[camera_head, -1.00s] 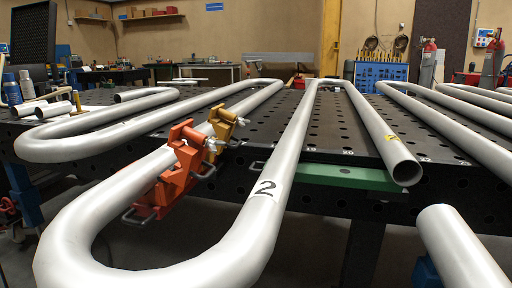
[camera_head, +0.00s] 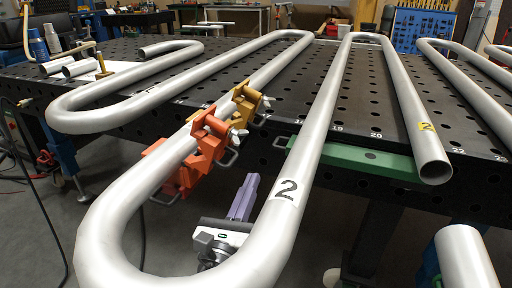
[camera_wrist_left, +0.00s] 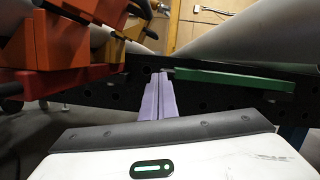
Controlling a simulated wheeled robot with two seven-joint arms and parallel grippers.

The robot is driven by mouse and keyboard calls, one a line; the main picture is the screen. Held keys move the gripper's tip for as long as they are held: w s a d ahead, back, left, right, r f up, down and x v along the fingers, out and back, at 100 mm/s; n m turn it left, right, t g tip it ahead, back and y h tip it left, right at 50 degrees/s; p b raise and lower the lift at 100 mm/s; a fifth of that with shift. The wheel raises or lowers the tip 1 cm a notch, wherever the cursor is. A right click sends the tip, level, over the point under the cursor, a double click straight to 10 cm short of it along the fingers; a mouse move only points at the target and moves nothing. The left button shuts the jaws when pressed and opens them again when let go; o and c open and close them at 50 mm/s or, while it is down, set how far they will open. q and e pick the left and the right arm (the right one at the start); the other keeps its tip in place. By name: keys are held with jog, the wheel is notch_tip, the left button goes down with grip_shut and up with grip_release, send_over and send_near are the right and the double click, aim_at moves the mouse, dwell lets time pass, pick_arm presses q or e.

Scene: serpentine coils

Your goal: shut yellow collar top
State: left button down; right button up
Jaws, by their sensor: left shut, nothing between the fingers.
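The yellow collar (camera_head: 241,108) is on the long grey pipe at the table's front edge, just behind the orange clamp (camera_head: 205,140). I cannot tell whether its top is fully closed. My left gripper (camera_head: 250,182) has purple fingers, shut and empty, pointing up and away. It is below and in front of the yellow collar, apart from it, between the bend's two pipe legs. In the left wrist view the fingers (camera_wrist_left: 160,78) are together. The orange clamp (camera_wrist_left: 60,60) fills the upper left there, and part of the yellow collar (camera_wrist_left: 136,28) shows beyond it. My right gripper is not in view.
The serpentine pipe's leg marked 2 (camera_head: 287,188) passes close to the right of my left gripper. A green bar (camera_head: 350,158) runs along the front edge of the black perforated table (camera_head: 345,110). An open pipe end (camera_head: 436,172) juts out at the right.

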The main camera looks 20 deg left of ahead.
aim_at(249, 111)
pick_arm(q)
jog(key=w+a+r+p, duration=0.1)
jog(key=w+r+p, duration=0.1)
jog(key=w+r, duration=0.4)
jog(key=x, duration=0.3)
jog(key=shift+w+f, duration=0.25)
jog(key=shift+w, duration=0.1)
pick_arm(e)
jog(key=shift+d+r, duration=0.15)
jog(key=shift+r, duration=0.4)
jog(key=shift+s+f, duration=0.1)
pick_arm(q)
jog(key=shift+p, duration=0.3)
jog(key=shift+r+n+y+p, duration=0.3)
jog(key=shift+r+n+p, duration=0.25)
jog(key=shift+n, duration=0.45)
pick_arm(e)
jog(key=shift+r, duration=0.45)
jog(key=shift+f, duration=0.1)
